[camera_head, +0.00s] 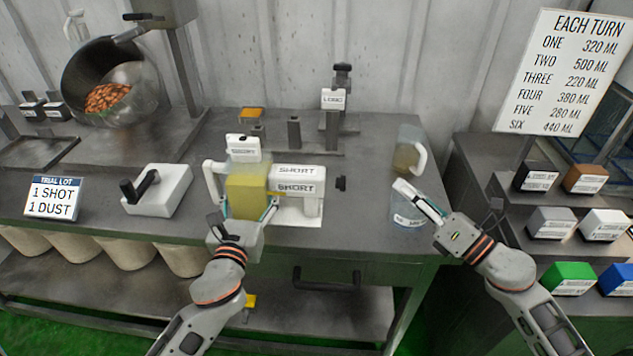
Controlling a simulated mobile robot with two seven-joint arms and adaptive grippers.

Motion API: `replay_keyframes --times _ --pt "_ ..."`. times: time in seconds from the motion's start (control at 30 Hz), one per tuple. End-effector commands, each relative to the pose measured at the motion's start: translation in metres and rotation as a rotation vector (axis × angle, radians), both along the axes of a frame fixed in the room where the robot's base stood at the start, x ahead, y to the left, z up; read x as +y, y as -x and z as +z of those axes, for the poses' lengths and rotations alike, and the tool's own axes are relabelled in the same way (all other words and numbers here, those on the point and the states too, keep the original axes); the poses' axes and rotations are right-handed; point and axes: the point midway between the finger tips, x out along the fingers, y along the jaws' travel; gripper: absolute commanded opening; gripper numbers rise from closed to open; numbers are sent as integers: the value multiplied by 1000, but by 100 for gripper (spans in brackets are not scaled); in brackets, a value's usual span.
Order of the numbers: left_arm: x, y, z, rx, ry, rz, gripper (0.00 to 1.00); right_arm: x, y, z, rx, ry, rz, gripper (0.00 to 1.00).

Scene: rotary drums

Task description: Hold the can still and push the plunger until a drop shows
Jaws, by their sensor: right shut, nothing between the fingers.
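A squarish yellow can (247,196) with a white handle on its left stands at the middle of the bench. My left gripper (246,212) is in front of it, with a finger at each side; whether they press on it I cannot tell. White blocks marked SHORT (297,171) lie to its right, with a black knob (341,183) at their right end, which may be the plunger. My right gripper (402,188) is shut and empty, over or beside a clear cup (408,215) at the bench's right. No drop can be made out.
A jug (410,150) stands behind the cup. A white block with a black handle (157,189) and a TRIAL LOT sign (53,198) are at the left. A tilted drum (112,83) is at the back left. Several coloured boxes fill the right-hand rack.

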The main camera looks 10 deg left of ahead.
Motion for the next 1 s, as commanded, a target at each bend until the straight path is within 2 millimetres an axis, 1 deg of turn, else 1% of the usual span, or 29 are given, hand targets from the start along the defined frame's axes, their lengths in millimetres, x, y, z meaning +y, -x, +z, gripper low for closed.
replay_keyframes --times 0.03,0.33,0.47,0.57,0.9,1.0 --pt "-1 2 -11 19 -1 -1 26 -3 0 0 0 -1 1 0" --pt "-1 2 -10 19 -1 -1 26 -2 0 0 0 -1 2 0" --pt "-1 2 -10 19 -2 -1 26 4 1 0 0 -1 3 0" --pt "-1 2 -10 18 -2 -1 26 14 1 0 0 -1 2 0" --pt "-1 2 -10 18 -2 -1 26 58 4 0 -1 -2 3 0" --pt "-1 2 -10 18 -2 -1 26 69 5 0 -1 -1 2 0"
